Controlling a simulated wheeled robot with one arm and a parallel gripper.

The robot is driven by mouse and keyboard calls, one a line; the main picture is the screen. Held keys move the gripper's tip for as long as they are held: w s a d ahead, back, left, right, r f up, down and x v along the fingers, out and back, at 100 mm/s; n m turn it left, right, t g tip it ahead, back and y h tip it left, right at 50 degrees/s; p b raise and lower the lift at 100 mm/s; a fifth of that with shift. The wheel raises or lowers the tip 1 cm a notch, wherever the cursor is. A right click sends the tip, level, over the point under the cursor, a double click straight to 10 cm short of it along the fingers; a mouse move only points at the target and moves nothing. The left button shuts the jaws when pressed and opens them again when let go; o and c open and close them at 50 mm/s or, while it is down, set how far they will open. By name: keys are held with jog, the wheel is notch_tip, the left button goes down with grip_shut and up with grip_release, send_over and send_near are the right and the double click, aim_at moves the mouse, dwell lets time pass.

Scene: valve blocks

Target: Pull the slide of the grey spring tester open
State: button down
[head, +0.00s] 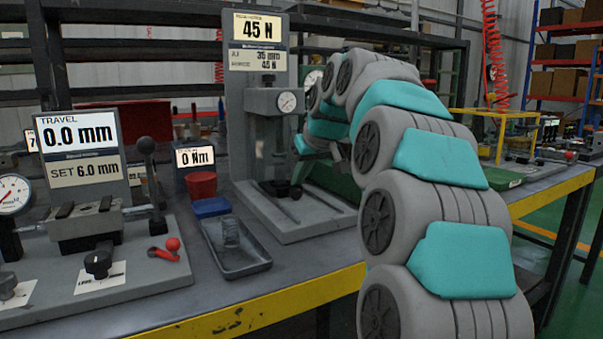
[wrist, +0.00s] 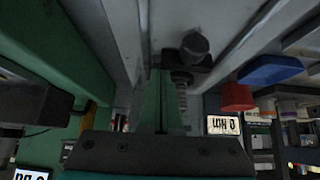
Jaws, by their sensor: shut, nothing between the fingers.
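The grey spring tester (head: 238,130) stands on the bench in the middle of the head view, upright column on a flat base, under a display reading 45 N. A grey block with a round dial (head: 286,102) is on its column. A black knob (head: 295,192) sits low at the base; a dark knob (wrist: 195,44) and a coiled spring (wrist: 182,82) show in the wrist view. I cannot tell which part is the slide. My gripper (wrist: 163,80) is shut and empty, close beside the spring in the picture; contact is unclear. My arm partly hides the tester's right side in the head view.
A dark tray (head: 235,262), red cup (head: 201,185) and blue block (head: 210,207) are left of the tester. A travel tester (head: 85,232) with a red lever (head: 168,250) stands further left. A green body (head: 325,180) is close on the right.

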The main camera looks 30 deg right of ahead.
jog(key=s+b, duration=0.1)
jog(key=s, duration=0.5)
jog(key=s+b, duration=0.1)
jog(key=s, duration=0.4)
jog(key=shift+s+d, duration=0.2)
jog(key=shift+s, duration=0.15)
jog(key=shift+r, duration=0.1)
